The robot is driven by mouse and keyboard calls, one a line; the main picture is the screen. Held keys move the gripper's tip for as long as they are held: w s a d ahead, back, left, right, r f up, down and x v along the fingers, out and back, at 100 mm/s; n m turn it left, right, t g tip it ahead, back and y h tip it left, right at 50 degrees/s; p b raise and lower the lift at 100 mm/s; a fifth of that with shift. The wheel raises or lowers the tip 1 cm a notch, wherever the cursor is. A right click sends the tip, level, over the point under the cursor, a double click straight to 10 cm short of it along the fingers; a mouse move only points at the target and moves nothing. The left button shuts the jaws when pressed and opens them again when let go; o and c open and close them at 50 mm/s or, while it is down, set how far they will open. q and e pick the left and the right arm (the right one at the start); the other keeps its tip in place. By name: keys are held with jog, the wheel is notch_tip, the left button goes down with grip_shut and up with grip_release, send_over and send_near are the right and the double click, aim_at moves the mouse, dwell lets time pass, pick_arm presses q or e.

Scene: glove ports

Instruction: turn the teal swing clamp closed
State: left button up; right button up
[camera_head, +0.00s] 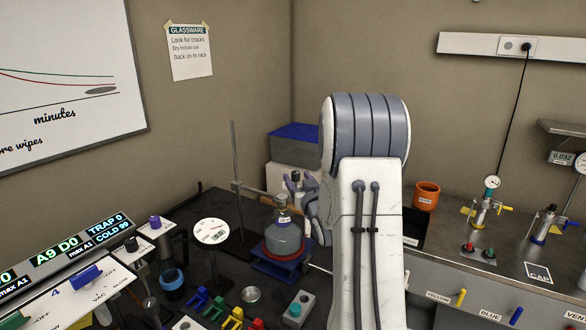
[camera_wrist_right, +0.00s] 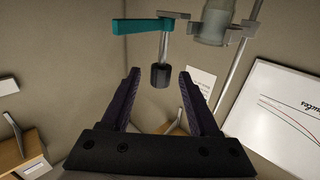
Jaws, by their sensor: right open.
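The teal swing clamp shows in the right wrist view as a flat teal bar (camera_wrist_right: 148,25) with a grey rod hanging from it, ending in a dark ribbed knob (camera_wrist_right: 159,75). My right gripper (camera_wrist_right: 158,76) is open, with one dark purple finger on each side of the knob. Gaps show between the knob and both fingers, and whether the knob lies at fingertip depth is unclear. In the head view my right gripper (camera_head: 293,184) is above and behind a labelled flask (camera_head: 284,238); the clamp is not clearly visible there. My left gripper is not in view.
The flask stands on a blue stand (camera_head: 282,268) with a red ring. A thin upright rod (camera_head: 235,150) and a round white dial (camera_head: 211,232) stand to its left. Coloured clips (camera_head: 215,308) crowd the front. My right arm hides the bench behind it.

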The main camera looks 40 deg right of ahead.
jog(key=p+x, duration=0.1)
jog(key=x, duration=0.4)
jog(key=shift+w, duration=0.1)
grip_shut()
